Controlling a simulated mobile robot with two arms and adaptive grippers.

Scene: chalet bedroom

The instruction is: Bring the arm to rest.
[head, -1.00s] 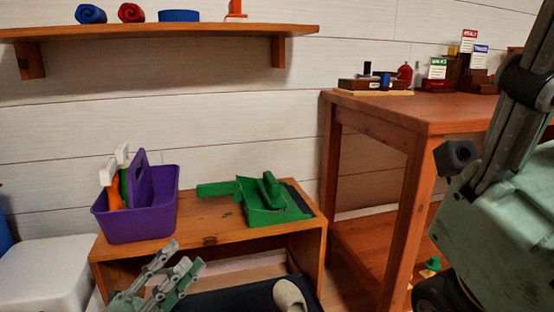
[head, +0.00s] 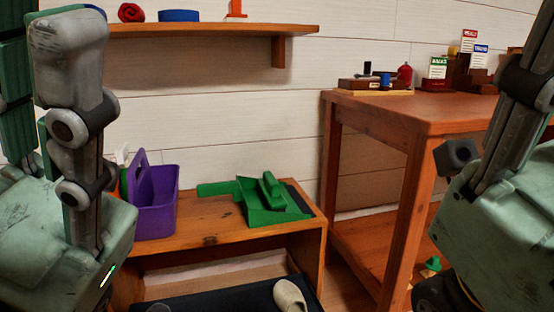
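My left gripper (head: 45,95) stands upright, large and close, at the left edge. Its grey and green finger links point up from its pale green body, and part of it is cut off by the frame. My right gripper (head: 520,110) stands upright at the right edge, mostly outside the frame. I see nothing held in either, but the cut-off views do not show whether their fingers are open or shut.
A low wooden bench (head: 190,215) holds a purple caddy (head: 155,205) and a green dustpan (head: 268,208). A wooden table (head: 420,112) with small items stands at the right. A wall shelf (head: 200,29) is above. A pale shoe (head: 291,300) lies on a dark mat (head: 235,301).

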